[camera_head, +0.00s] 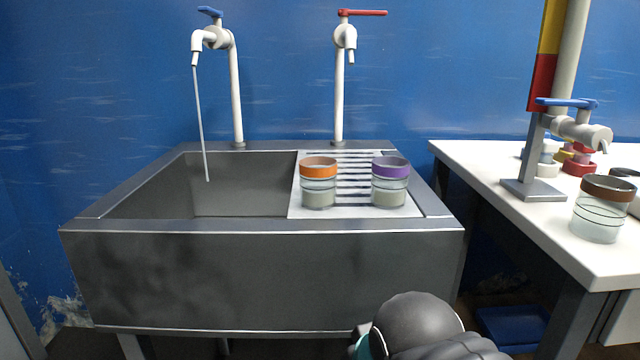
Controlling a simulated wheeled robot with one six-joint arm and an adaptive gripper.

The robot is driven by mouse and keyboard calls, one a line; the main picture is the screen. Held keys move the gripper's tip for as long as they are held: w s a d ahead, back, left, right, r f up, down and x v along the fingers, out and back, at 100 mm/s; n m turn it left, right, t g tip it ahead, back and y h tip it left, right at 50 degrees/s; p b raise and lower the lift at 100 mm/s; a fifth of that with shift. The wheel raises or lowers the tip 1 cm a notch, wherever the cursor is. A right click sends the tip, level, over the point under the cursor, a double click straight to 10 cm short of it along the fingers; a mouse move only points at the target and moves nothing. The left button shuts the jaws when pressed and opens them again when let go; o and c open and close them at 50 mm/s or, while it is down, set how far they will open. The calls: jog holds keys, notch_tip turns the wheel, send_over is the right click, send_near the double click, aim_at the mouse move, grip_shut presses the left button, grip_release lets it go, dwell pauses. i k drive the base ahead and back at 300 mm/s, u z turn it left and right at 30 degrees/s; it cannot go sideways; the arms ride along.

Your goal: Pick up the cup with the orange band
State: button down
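The cup with the orange band (318,183) stands upright on the drainboard (301,212) at the right of the sink. It is clear, with pale contents low inside. A similar cup with a purple band (390,183) stands to its right, with a gap between them. Part of my arm shows at the bottom, right of centre, in front of the sink and apart from both cups. My gripper's fingers do not show.
The sink basin (240,170) lies left of the cups, with water running from the blue-handled tap (213,38). A red-handled tap (345,38) rises behind the drainboard. A white table (480,160) at right holds a brown-banded cup (602,208) and a tap stand (535,190).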

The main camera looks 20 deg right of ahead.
aim_at(318, 174)
jog(key=z, duration=1.5)
jog(key=k, duration=0.85)
jog(key=u, duration=1)
